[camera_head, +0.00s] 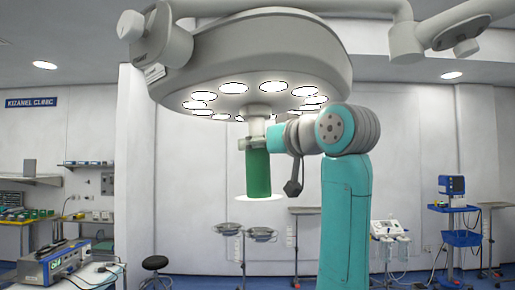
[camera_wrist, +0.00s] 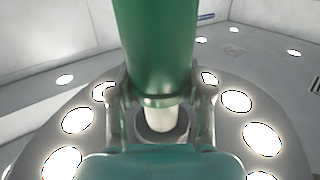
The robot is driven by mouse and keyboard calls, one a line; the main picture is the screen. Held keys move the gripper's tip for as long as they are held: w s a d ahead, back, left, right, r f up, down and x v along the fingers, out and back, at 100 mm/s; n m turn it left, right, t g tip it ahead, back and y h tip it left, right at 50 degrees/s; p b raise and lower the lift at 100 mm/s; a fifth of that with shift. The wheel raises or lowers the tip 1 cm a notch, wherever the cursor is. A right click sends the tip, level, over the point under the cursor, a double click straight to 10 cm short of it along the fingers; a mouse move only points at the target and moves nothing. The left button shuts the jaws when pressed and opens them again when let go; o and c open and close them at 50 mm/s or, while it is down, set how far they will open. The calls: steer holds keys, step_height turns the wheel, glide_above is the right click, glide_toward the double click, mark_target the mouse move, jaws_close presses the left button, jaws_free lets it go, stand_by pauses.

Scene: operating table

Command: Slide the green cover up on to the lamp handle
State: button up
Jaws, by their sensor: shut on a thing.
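The green cover (camera_head: 258,173) hangs upright under the surgical lamp (camera_head: 255,62), and a pale, bright disc shows at its lower end. My gripper (camera_head: 257,143) is shut on the cover near its upper end. In the wrist view the green cover (camera_wrist: 157,45) runs between my fingers (camera_wrist: 160,101). The pale lamp handle (camera_head: 257,120) comes down from the lamp's middle, in line with the cover. In the wrist view the handle (camera_wrist: 161,122) shows just past the cover's rim. The fingers hide part of the join, so I cannot tell if the handle's tip is inside the cover.
Lit bulbs (camera_wrist: 236,101) ring the handle on the lamp's underside, close around my gripper. Small stands with trays (camera_head: 262,233) are below and behind. A blue monitor cart (camera_head: 460,238) stands at the right. The space directly below the cover looks free.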

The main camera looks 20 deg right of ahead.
steer(key=shift+r, duration=0.3)
steer(key=o, duration=1.2)
steer(key=v, duration=1.2)
